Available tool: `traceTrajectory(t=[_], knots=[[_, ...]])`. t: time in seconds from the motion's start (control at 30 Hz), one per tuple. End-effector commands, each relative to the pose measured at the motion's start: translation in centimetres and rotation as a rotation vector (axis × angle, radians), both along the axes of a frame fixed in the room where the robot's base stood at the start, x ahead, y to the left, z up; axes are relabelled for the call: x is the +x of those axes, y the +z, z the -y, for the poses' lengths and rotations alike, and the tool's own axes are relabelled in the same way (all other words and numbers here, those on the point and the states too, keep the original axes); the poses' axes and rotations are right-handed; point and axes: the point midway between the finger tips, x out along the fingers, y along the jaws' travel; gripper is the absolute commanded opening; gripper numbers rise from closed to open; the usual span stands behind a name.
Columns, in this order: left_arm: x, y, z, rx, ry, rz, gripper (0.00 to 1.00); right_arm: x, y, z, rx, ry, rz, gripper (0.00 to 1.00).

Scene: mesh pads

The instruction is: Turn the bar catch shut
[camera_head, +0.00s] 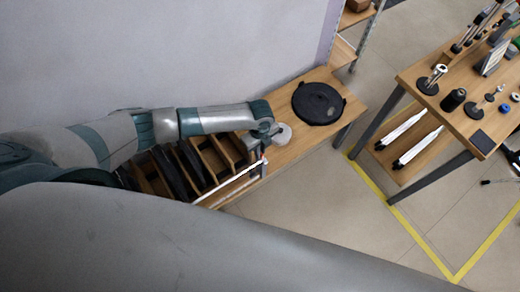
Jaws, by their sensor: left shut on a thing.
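The bar catch (230,184) is a thin pale bar with a reddish mark near its right end. It runs slantwise along the front of a wooden rack (228,150) with several upright dividers and dark pads between them. My left arm reaches over the rack from the left. My left gripper (262,149) points down at the bar's right end and is shut on the bar catch there; the fingertips are small and partly hidden by the wrist. My right gripper is not in view.
A round pale grey piece (282,134) sits just right of my left gripper. A black round lid-like disc (319,103) lies farther back on the wooden bench (294,150). A second table (462,122) with several tools stands at the right, across open floor.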

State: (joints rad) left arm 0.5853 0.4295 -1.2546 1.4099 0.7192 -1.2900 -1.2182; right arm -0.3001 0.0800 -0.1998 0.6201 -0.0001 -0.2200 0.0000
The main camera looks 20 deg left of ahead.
Motion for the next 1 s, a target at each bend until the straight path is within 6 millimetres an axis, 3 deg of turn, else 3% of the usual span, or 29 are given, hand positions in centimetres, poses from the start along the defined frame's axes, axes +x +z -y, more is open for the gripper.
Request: traceTrajectory(t=[0.63, 0.7, 0.73, 1.0], knots=[[0.02, 0.08, 0.09, -0.002, -0.074, 0.001, 0.0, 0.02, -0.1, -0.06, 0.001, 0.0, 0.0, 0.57], [0.02, 0.08, 0.09, -0.002, -0.074, 0.001, 0.24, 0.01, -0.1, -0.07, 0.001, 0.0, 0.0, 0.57], [0.02, 0.07, 0.08, -0.002, -0.074, 0.001, 0.28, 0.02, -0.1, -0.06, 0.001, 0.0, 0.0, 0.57], [0.0, 0.03, 0.02, -0.001, -0.072, 0.001, 0.28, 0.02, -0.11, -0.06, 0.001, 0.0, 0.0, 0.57]])
